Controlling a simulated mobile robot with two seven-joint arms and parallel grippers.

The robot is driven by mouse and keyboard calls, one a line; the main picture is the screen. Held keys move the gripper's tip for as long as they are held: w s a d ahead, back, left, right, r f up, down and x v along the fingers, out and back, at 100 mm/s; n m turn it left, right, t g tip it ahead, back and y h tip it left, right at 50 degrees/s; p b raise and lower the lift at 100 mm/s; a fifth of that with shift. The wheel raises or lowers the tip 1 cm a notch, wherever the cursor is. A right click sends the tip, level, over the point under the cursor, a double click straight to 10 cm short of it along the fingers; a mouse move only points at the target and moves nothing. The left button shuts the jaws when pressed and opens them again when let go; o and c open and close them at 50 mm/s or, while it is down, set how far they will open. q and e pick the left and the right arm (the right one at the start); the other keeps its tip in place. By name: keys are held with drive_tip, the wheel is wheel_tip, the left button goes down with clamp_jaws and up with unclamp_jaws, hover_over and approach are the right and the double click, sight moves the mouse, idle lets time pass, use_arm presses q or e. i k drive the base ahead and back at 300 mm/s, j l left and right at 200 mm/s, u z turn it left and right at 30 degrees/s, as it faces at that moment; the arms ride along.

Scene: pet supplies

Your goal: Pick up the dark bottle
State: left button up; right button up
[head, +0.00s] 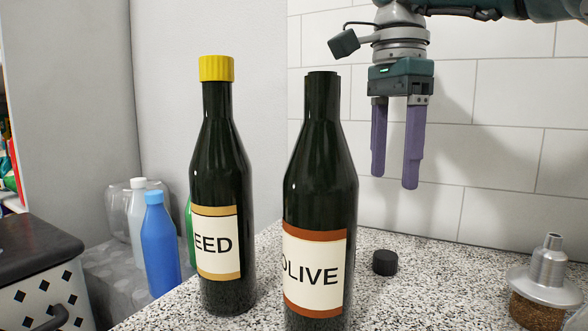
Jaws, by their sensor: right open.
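Two dark bottles stand upright on the speckled counter. One dark bottle (222,180) has a yellow cap and a label reading "EED". The other dark bottle (321,190), nearer and to its right, has no coloured cap and a label reading "OLIVE"; its bottom is cut off by the picture's lower edge. My right gripper (394,182) hangs with its purple fingers pointing down, to the right of the OLIVE bottle's neck. Its fingers are apart, with nothing between them. It touches neither bottle. My left gripper is not in view.
A small black cap (385,262) lies on the counter (420,290) right of the bottles. A metal-topped jar (546,285) stands at far right. A blue bottle (161,244) and a white bottle (138,215) stand at left. A tiled wall is behind.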

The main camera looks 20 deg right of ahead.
sight(321, 183)
drive_tip(key=k+j, duration=0.8)
drive_tip(key=k, duration=0.05)
